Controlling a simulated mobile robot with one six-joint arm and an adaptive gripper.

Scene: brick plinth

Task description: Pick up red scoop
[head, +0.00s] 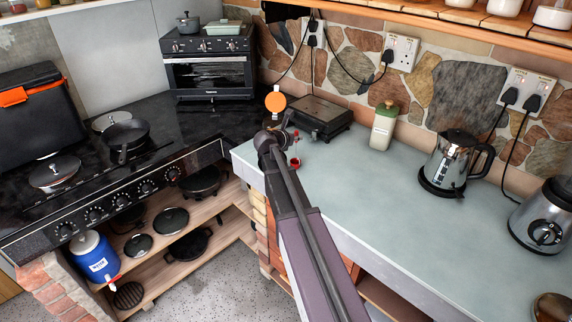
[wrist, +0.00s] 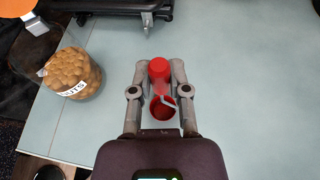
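The red scoop (wrist: 159,68) is between the two fingers of my gripper (wrist: 160,73) in the wrist view. The fingers are drawn in close and press against both sides of its round red end. Its darker red bowl (wrist: 163,108) shows nearer the palm, partly behind a thin grey finger part. In the head view the red scoop (head: 295,163) shows at the gripper's right side, low over the grey counter. My gripper (head: 284,130) is there at the counter's back left, partly hidden by my arm. Whether the scoop touches the counter is unclear.
A jar of nuts (wrist: 73,73) stands left of the gripper. A black grill (head: 312,116) is just behind. A cream bottle (head: 383,126), kettle (head: 455,162) and blender (head: 545,220) stand further right. The counter's middle is clear; the stove (head: 100,170) lies left.

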